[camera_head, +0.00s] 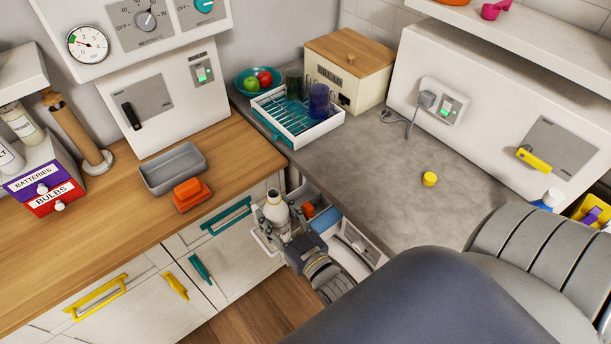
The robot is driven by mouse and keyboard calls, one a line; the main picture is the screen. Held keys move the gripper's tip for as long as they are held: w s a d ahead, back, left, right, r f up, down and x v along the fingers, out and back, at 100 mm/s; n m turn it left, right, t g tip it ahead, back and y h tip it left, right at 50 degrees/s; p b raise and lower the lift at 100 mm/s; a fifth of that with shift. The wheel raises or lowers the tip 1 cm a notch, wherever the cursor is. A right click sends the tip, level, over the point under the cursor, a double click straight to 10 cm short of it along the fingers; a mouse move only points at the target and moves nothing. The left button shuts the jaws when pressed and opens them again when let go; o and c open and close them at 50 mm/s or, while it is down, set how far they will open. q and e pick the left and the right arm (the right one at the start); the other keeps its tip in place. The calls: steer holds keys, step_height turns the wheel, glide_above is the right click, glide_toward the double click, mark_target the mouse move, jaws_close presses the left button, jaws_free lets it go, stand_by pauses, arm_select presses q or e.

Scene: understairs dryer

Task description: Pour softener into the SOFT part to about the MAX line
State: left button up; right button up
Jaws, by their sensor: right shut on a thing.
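My right gripper (277,232) is low in the middle of the view, shut on a white bottle (275,209). The bottle is small in the picture, and I cannot tell its exact tilt or whether liquid runs from it. Just right of it an open dispenser drawer (337,230) juts out below the grey counter. It shows a blue part (325,219) and an orange-red part (309,211). The bottle is left of these parts. The SOFT part's label, the MAX line and any liquid level cannot be made out. My left gripper is out of view.
A yellow cap (429,179) lies on the grey counter (385,205). A white rack (298,131) with cups stands at the back. A grey tray (173,168) and orange block (192,194) are on the wooden counter. My right arm covers the lower right.

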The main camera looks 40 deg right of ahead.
steer(key=shift+w, duration=0.1)
stand_by(0.3)
steer(key=shift+m, duration=0.3)
